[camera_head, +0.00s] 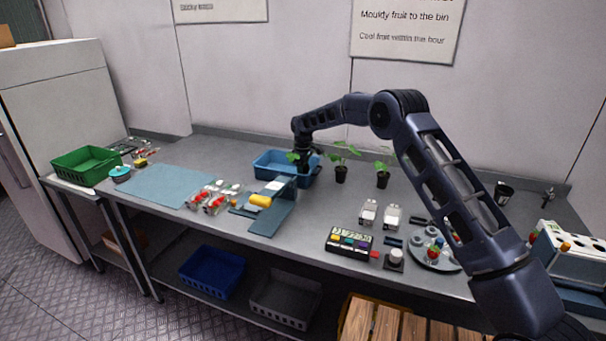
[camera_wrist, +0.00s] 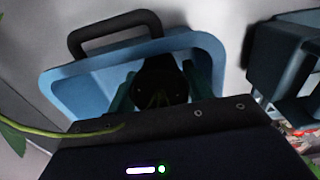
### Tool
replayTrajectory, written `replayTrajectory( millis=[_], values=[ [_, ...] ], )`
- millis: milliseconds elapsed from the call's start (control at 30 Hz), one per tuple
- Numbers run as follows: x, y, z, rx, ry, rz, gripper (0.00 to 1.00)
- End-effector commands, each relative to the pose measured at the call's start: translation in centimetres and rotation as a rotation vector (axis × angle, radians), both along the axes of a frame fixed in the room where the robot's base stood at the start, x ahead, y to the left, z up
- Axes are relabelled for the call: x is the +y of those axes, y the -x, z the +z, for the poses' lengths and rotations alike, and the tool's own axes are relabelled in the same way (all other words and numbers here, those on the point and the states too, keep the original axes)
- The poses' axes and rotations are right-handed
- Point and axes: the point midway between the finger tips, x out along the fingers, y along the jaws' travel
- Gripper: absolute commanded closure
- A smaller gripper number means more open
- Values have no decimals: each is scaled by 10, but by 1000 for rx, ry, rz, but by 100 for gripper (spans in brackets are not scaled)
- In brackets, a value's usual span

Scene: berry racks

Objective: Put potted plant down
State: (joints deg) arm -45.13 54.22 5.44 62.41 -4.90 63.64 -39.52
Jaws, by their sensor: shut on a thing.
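My gripper (camera_head: 303,160) is at the blue tray (camera_head: 264,168) at the back of the table. It is shut on a potted plant, whose green leaves (camera_head: 292,157) show beside the fingers. In the wrist view the dark pot (camera_wrist: 160,76) sits between the fingers, in front of the blue tray (camera_wrist: 68,90) with its black handle. The pot is over or inside the tray; I cannot tell whether it touches the tray floor. Much of the plant is hidden by my gripper.
Two other potted plants (camera_head: 341,174) (camera_head: 382,180) stand on the table right of the tray. A blue-grey stand with a yellow roll (camera_head: 260,200) is in front of it. A green crate (camera_head: 86,165) is at the far left. Clear tabletop lies left of the tray.

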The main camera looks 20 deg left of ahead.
Motion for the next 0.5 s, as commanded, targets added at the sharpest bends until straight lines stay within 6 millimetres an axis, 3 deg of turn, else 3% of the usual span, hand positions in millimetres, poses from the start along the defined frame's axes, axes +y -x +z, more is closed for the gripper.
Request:
replayTrajectory(
  millis=[100, 467, 500],
  values=[
    [0, 0, -9, -1, -2, 0, 74],
    [0, 0, -13, -1, -1, 0, 74],
    [0, 0, -13, -2, -1, 0, 47]
  ],
)
